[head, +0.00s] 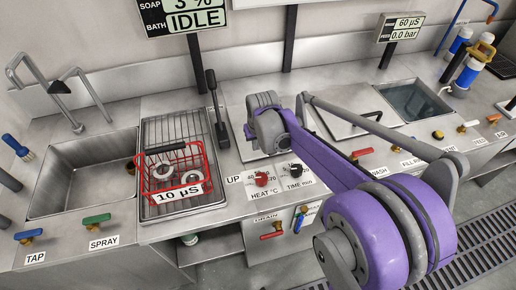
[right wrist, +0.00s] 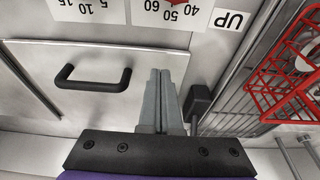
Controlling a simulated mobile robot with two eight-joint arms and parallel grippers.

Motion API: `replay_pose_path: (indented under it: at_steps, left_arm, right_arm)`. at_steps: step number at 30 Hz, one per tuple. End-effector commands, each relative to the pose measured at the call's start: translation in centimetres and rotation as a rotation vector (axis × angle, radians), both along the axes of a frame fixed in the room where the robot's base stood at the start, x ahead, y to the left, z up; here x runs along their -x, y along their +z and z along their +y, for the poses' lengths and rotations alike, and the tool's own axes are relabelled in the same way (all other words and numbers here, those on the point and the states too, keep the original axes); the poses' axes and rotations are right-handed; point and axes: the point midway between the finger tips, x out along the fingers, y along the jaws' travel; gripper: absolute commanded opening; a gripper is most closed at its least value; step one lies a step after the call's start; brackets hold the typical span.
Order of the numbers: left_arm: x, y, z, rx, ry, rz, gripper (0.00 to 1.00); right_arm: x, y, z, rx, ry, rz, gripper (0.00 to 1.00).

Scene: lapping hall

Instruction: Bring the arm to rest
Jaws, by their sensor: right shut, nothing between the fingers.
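My right arm crosses the head view from the lower right to the worktop's middle. Its gripper (head: 262,122) is over the bath section behind the heat and time knobs. Its fingertips are hard to make out there. In the right wrist view the two grey fingers of my right gripper (right wrist: 161,75) lie together, shut and empty. They point over a steel lid (right wrist: 60,110) with a black handle (right wrist: 95,76), near a black-headed lever (right wrist: 198,103). My left gripper is in neither view.
A red basket (head: 150,180) holding metal rings, labelled 10 µS, sits on the wire rack (head: 190,128). It also shows in the right wrist view (right wrist: 262,75). A sink (head: 75,165) is at left. A water-filled tank (head: 415,100) is behind at right.

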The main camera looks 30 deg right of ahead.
Motion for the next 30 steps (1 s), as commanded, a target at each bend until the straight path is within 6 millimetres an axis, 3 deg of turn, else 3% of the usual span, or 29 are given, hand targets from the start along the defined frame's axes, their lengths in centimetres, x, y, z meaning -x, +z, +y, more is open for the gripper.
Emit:
replay_pose_path:
  at_steps: [6,12,23,26,30]
  left_arm:
    - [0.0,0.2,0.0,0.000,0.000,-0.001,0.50]
    - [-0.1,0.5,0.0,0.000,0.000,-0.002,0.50]
    - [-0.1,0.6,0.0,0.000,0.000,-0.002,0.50]
    - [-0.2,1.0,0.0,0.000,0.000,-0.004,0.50]
    - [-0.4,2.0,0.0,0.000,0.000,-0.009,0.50]
  right_arm:
    - [1.8,4.8,0.5,0.000,-0.001,0.000,0.00]
    - [2.6,7.5,0.7,0.000,-0.001,0.000,0.00]
    - [3.1,8.4,1.1,0.001,0.003,-0.003,0.00]
    - [4.4,8.5,2.4,0.003,0.027,-0.017,0.00]
    - [8.3,8.2,6.1,0.012,0.098,-0.059,0.00]
